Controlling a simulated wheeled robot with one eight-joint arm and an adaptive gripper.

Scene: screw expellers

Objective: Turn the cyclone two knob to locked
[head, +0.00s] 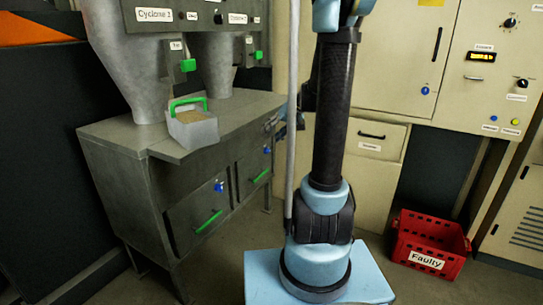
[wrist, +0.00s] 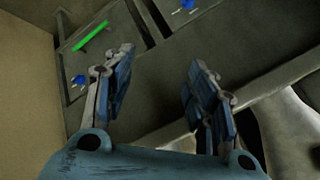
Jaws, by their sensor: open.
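In the wrist view, my gripper (wrist: 160,78) is open and empty. One blue knob (wrist: 78,80) lies left of its fingers, another (wrist: 187,4) at the top edge; neither is touched. In the head view my arm mostly hides the gripper.
A green handle (wrist: 92,36) is near the left knob in the wrist view. A small tray (head: 194,130) with a green handle sits on the cabinet top. A red Faulty crate (head: 428,248) stands on the floor at right, before beige cabinets (head: 385,60).

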